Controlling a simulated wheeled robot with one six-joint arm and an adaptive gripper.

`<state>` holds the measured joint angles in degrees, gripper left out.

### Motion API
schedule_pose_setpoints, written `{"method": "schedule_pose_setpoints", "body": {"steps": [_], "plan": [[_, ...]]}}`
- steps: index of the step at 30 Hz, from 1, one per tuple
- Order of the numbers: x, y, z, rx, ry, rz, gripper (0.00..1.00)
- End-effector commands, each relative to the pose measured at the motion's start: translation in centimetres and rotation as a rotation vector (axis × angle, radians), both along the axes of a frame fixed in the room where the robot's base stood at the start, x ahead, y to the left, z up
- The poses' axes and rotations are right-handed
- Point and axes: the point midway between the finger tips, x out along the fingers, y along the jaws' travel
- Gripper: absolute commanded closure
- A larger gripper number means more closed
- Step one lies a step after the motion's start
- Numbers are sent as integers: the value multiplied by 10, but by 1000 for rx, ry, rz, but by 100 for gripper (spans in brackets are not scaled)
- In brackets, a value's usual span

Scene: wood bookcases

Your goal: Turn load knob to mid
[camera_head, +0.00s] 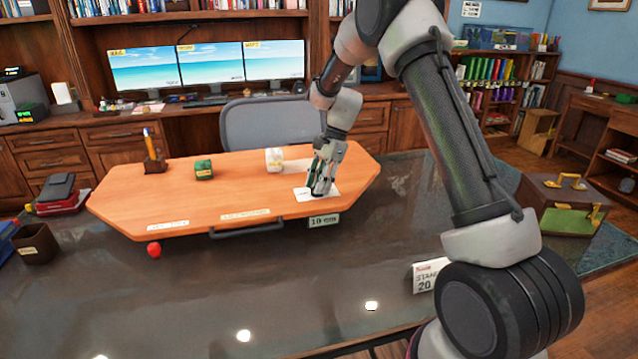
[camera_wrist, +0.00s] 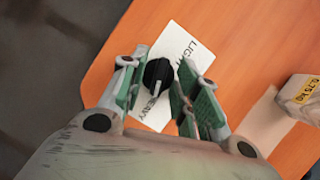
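The load knob is a black dial (camera_wrist: 158,73) on a white card (camera_wrist: 178,42) marked LIGHT at the upper right and HEAVY at the lower end. A small pale mark shows near the knob's lower edge, on the HEAVY side. My gripper (camera_wrist: 157,78) is open, with its green-padded fingers on either side of the knob. I cannot tell whether either finger touches it. In the head view my gripper (camera_head: 321,188) points down over the card (camera_head: 300,193) at the orange board's front right. There the knob is hidden by my gripper.
The orange board (camera_head: 215,195) also holds a pale block (camera_head: 274,160), which shows in the wrist view with a yellow kg label (camera_wrist: 302,92). A green block (camera_head: 203,169) and a pen holder (camera_head: 154,163) stand farther left. A sign (camera_head: 324,220) hangs at the front edge.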

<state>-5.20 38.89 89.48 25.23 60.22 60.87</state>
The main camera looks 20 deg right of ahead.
Motion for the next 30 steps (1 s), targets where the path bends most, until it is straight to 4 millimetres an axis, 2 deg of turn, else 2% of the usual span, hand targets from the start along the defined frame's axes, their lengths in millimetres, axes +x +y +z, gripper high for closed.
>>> {"method": "schedule_pose_setpoints", "body": {"steps": [1, 4, 17, 23, 30], "plan": [[0, 0, 0, 0, 0, 0, 82], [0, 0, 0, 0, 0, 0, 100], [0, 1, -1, 0, 2, 28, 100], [0, 2, -2, 1, 4, 126, 100], [1, 3, -2, 3, 5, 327, 100]]}}
